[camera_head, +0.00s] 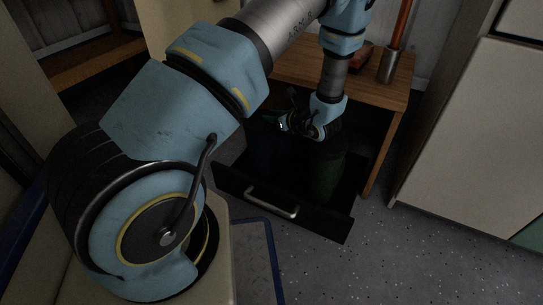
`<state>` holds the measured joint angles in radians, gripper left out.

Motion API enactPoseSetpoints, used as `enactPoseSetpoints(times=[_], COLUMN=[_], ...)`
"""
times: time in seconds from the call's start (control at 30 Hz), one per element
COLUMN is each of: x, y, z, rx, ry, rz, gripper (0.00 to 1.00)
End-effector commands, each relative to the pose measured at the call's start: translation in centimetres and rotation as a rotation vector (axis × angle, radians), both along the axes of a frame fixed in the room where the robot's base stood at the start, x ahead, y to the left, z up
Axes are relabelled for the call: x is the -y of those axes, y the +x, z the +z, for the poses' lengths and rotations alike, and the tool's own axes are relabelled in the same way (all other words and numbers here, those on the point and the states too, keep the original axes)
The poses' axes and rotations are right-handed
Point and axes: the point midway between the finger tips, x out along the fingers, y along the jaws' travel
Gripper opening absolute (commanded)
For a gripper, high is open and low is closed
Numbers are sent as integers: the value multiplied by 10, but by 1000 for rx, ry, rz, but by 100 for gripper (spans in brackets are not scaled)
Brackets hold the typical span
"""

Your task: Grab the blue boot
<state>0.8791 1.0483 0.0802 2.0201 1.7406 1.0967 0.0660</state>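An open dark drawer (325,222) with a silver handle holds dim shapes. One looks dark blue (262,158) at its left; it may be the blue boot, but the shadow is too deep to be sure. A dark green shape (326,176) stands to the right of it. My gripper (290,125) is above the back of the drawer, near the top of these shapes. Its fingers are small and dark, so I cannot tell whether they are open, or touching anything.
The drawer sits under a wooden table (386,95). A reddish-brown object (360,58) and a rod in a metal holder (388,67) stand on top. A pale cabinet (480,130) is at the right. Speckled floor (400,255) is clear in front.

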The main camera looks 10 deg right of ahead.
Motion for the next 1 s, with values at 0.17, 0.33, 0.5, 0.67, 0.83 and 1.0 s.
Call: enactPoseSetpoints(times=[0.17,0.33,0.5,0.67,0.83,1.0], x=[0,0,0,0,0,0], y=[0,0,0,0,-1,-1], z=[0,0,0,0,-1,-1], rx=[0,0,-1,-1,-1,-2], ry=[0,0,-1,-1,-1,-1], rz=[0,0,0,0,0,0], gripper=[17,0,0,0,0,0])
